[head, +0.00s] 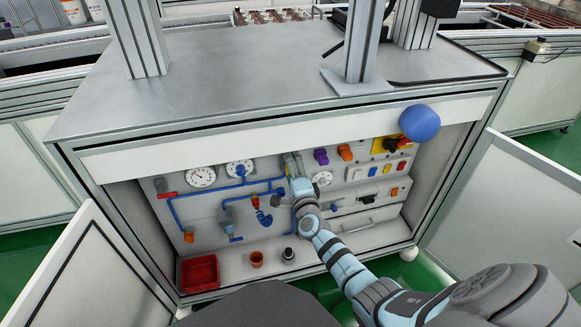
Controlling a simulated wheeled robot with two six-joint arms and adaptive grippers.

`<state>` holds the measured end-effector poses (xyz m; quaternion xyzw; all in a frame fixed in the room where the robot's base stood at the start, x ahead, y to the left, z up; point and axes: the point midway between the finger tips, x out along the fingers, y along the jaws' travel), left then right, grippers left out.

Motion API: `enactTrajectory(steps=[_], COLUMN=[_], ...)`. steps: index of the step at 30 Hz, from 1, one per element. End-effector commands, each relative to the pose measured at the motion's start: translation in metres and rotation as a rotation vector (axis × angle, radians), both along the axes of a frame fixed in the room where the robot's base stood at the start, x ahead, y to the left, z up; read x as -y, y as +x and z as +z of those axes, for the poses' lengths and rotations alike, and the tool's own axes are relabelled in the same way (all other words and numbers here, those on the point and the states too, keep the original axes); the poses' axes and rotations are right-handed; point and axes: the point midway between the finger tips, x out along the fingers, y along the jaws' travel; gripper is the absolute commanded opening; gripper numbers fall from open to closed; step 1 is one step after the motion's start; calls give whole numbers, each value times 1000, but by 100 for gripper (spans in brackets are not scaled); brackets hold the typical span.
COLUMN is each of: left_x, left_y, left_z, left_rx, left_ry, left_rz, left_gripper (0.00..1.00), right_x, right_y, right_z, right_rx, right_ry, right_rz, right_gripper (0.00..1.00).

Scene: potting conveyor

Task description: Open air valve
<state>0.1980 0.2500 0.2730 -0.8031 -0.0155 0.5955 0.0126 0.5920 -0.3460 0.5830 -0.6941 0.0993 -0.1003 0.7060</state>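The open cabinet holds a grey panel (340,205) with blue air pipes (196,193). A red fitting (167,194) is at the left pipe end, and an orange knob (189,235) is at the lower left. I cannot tell which part is the air valve. My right gripper (293,162) is up against the panel, right of the blue pipes and left of a small gauge (322,178). Its fingertips are too small to judge, and my wrist hides the panel behind. My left gripper is not visible.
Two white gauges (201,177) (239,168) sit above the pipes. Open doors (86,274) (508,208) flank the cabinet.

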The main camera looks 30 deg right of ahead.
Motion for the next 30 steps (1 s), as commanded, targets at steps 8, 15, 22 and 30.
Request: enactTrajectory(steps=[8,15,22,30], left_x=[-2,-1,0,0], left_y=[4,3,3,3], left_z=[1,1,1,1], left_rx=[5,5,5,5], left_ry=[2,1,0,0], left_rz=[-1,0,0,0], left_gripper=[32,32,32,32], right_x=[0,-12,-29,-34], right_y=[-1,-42,-99,-116], right_z=[0,-1,-1,0], right_rx=[1,-1,-2,0], right_ry=[-1,1,1,-1], right_rz=[0,1,0,0], right_gripper=[72,72,72,72])
